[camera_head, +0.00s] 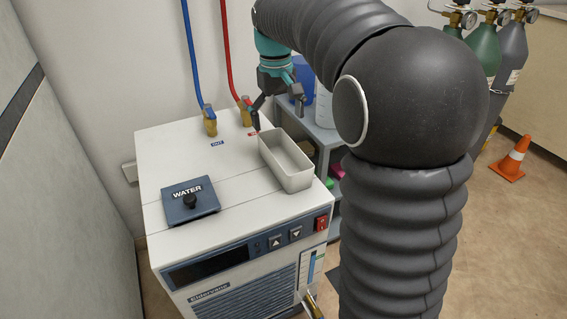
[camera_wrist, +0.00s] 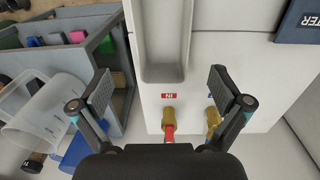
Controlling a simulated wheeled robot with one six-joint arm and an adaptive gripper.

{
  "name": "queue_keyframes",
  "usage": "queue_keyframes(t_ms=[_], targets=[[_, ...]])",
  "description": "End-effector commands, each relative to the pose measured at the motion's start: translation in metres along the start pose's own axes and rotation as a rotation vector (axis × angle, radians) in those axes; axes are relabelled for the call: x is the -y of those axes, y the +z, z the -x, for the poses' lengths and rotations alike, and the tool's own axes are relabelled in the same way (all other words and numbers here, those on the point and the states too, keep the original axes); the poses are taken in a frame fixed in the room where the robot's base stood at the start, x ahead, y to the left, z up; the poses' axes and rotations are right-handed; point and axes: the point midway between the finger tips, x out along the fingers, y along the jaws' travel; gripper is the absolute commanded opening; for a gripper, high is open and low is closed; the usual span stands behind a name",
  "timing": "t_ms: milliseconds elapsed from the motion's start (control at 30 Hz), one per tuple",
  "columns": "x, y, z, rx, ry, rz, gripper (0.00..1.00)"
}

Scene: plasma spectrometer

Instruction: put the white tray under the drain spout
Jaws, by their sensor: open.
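The white tray (camera_head: 288,180) is a long, open, empty box lying on top of the chiller (camera_head: 240,208), along its right side. In the wrist view the tray (camera_wrist: 164,73) reaches up out of the frame, with its near end between and beyond my fingers. My gripper (camera_head: 278,106) is open and empty at the tray's back end. Its two fingers stand wide apart in the wrist view (camera_wrist: 160,80); I cannot tell whether either touches the tray. A brass-coloured fitting, perhaps the drain spout (camera_head: 314,304), shows low on the chiller's front, cut by the frame edge.
Blue and red hoses enter brass fittings (camera_head: 210,121) at the chiller's back. A WATER lid (camera_head: 190,201) lies left of the tray. A grey shelf cart (camera_wrist: 92,55) with plastic containers (camera_wrist: 50,113) stands beside the chiller. Gas cylinders (camera_head: 485,48) and an orange cone (camera_head: 513,160) are at right.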

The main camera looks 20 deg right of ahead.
Motion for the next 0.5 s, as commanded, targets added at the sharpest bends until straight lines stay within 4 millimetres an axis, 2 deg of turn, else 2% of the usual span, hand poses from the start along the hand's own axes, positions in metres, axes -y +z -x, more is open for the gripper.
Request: queue_keyframes(t_ms=[100,367,500], targets=[[0.0,0.0,-0.017,0.001,0.0,0.0,1.0],[0.001,-0.001,-0.033,0.0,0.0,0.0,1.0],[0.003,-0.002,-0.053,0.002,0.0,0.0,1.0]])
